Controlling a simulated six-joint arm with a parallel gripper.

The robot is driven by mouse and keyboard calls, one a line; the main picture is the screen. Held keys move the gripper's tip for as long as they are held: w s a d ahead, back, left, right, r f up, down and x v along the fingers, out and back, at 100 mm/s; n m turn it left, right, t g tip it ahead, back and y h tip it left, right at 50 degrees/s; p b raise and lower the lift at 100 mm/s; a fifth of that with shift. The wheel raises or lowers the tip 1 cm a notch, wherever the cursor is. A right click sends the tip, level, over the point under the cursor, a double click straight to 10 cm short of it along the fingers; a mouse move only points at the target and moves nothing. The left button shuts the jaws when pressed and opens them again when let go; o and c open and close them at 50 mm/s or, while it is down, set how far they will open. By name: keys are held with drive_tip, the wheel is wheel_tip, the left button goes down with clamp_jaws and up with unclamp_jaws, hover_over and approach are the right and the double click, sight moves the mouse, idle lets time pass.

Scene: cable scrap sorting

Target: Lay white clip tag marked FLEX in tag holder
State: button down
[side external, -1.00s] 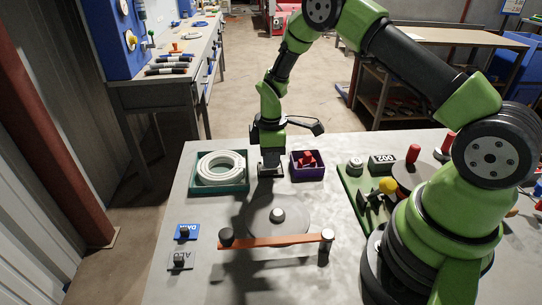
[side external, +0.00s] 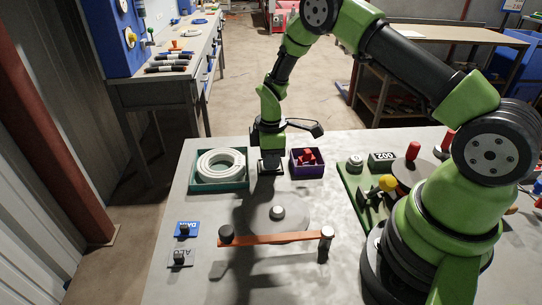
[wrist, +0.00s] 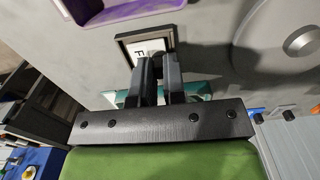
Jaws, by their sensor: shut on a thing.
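The white clip tag (wrist: 147,48) shows in the wrist view, with part of a black letter, seemingly an F, visible; the rest is hidden by the fingers. It appears inside the dark square frame of the tag holder (wrist: 122,42), but I cannot tell whether it rests on the bottom. My gripper (wrist: 158,60) is shut on the tag. In the side external view my gripper (side external: 268,157) is low over the table, between the green tray and the purple bin, and the tag is too small to read.
A teal tray (side external: 194,185) with a white cable coil stands left of my gripper, and a purple bin (side external: 307,172) with red pieces stands right. A grey disc with an orange bar (side external: 275,239) and two tags (side external: 187,230) lie nearer. The table's far edge is close.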

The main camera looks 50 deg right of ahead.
drive_tip(key=c, duration=1.1)
unclamp_jaws()
drive_tip(key=shift+r, duration=0.1)
drive_tip(key=shift+r, duration=3.45)
drive_tip(key=shift+r, duration=0.1)
